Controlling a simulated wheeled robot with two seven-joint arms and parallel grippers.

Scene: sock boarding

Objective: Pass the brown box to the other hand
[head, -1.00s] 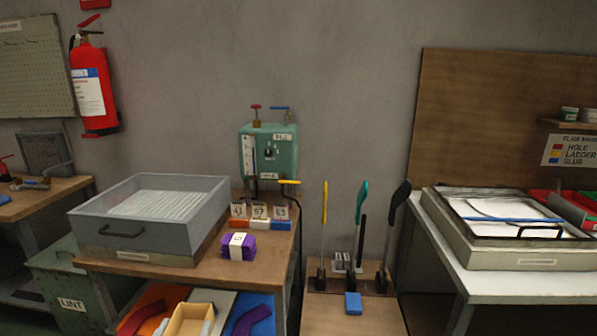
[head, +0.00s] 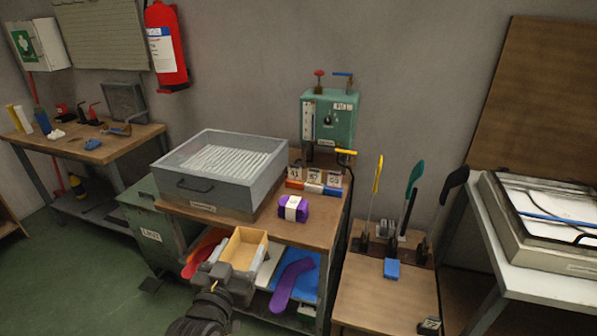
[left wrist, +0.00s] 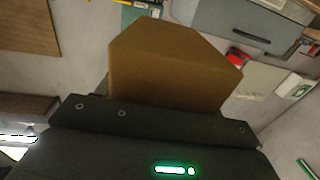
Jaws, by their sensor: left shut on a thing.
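The brown box (head: 246,248) is a small open-topped carton, tan inside. It is held up in front of the lower shelf of the wooden bench in the head view. My left gripper (head: 226,275) is shut on its near side. In the left wrist view the brown box (left wrist: 172,62) fills the space beyond the dark gripper body (left wrist: 140,135), whose fingers I cannot make out. My right gripper is in neither view.
The bench (head: 325,222) carries a grey drawer-like tray (head: 190,187) and a purple bundle (head: 293,208). A purple sock (head: 290,285) lies below on a blue sheet. A low stand (head: 385,290) with upright tools is to the right. Green floor (head: 75,270) is open at left.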

